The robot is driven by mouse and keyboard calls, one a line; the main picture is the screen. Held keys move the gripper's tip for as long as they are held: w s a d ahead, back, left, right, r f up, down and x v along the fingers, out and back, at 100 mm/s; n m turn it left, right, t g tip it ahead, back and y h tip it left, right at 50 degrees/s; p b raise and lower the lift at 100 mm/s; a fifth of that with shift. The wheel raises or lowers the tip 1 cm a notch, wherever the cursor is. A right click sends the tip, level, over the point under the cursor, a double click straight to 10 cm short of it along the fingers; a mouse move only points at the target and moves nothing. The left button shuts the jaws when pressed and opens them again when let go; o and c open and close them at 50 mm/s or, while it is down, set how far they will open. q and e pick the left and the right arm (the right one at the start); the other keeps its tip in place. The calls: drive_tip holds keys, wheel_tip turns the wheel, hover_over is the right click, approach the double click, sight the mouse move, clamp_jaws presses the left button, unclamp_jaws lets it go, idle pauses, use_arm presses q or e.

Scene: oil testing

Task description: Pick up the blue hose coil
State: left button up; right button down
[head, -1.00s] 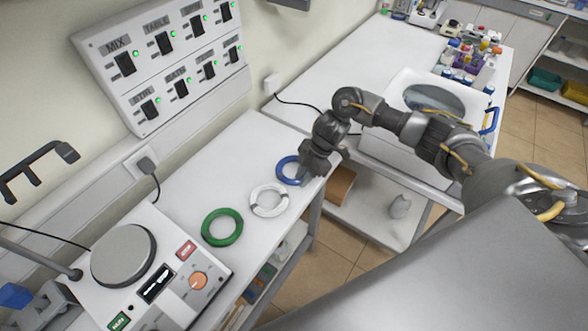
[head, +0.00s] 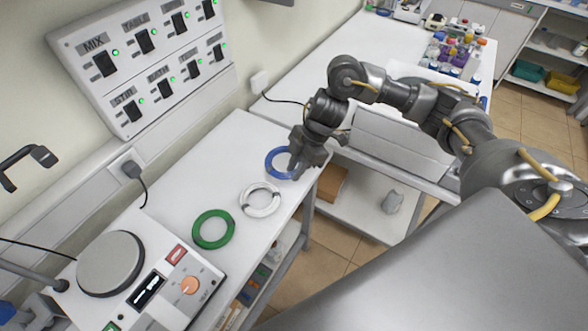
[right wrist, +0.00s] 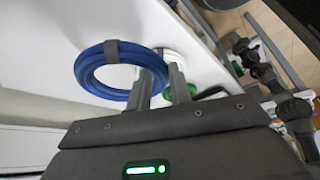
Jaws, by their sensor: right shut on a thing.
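The blue hose coil (head: 271,168) is at the right end of a row of coils on the white table, partly hidden by my right gripper (head: 296,172). In the right wrist view the blue hose coil (right wrist: 97,86) is large, with a grey band at its top. The fingers of my right gripper (right wrist: 160,90) are shut on the coil's near right side. I cannot tell if the coil is clear of the table. My left gripper is not in view.
A white coil (head: 246,207) and a green coil (head: 198,238) lie to the left. A hot plate device (head: 150,297) stands at the front left. A switch panel (head: 130,72) is on the wall. A second white table (head: 300,72) with bottles is behind.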

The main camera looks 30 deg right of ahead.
drive_tip(key=s+a+r+b, duration=0.1)
drive_tip(key=s+a+r, duration=0.2)
drive_tip(key=s, duration=0.6)
wheel_tip(320, 180, up, 2)
drive_tip(key=shift+s+a, duration=0.15)
drive_tip(key=shift+a, duration=0.2)
